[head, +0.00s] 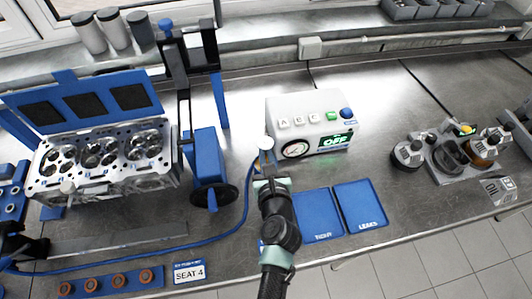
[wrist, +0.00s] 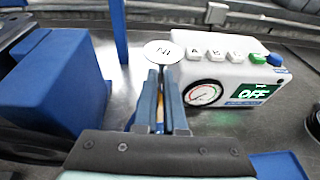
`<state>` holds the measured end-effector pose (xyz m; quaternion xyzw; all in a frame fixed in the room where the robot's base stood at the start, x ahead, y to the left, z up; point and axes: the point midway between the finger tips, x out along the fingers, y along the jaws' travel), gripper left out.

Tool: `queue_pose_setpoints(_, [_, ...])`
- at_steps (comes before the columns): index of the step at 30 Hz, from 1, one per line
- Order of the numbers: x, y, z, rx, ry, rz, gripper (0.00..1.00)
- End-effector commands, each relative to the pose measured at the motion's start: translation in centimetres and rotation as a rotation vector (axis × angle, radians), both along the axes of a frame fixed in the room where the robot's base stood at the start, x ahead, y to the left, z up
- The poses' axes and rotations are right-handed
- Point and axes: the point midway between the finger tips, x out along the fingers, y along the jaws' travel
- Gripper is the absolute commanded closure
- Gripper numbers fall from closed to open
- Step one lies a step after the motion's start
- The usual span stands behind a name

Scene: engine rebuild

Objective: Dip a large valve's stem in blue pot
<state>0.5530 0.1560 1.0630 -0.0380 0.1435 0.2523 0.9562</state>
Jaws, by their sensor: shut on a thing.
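My gripper (head: 267,168) is shut on a valve (head: 266,143) and holds it above the bench, just left of the white tester box. In the wrist view, the valve's round pale head (wrist: 163,52) faces up, marked "IN", beyond my gripper's fingertips (wrist: 163,80). Its stem is mostly hidden by the fingers. Several small pots and bottles stand at the right of the bench, among them a dark open pot (head: 452,155). I cannot make out a pot that is clearly blue.
The white tester box (head: 310,115) reads OFF. Two blue trays (head: 360,204) lie in front of it. A cylinder head (head: 105,160) and a blue press with a handwheel (head: 206,160) stand at left. Bare bench lies between the tester and the pots.

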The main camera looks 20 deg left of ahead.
Motion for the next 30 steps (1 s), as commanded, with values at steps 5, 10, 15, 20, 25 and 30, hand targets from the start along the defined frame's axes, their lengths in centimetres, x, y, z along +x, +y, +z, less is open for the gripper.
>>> queue_pose_setpoints(5, [0.0, 0.0, -0.4, 0.000, -0.001, 0.000, 1.00])
queue_pose_setpoints(10, [0.0, 0.0, -0.7, 0.001, 0.000, 0.000, 1.00])
queue_pose_setpoints(15, [0.0, 0.0, -1.1, 0.001, 0.000, 0.000, 1.00])
queue_pose_setpoints(20, [0.0, 0.0, -1.4, 0.002, 0.000, -0.001, 1.00])
queue_pose_setpoints(25, [0.0, 0.0, -1.7, 0.001, 0.000, 0.000, 1.00])
queue_pose_setpoints(30, [0.0, 0.0, -2.1, 0.001, 0.000, 0.000, 1.00])
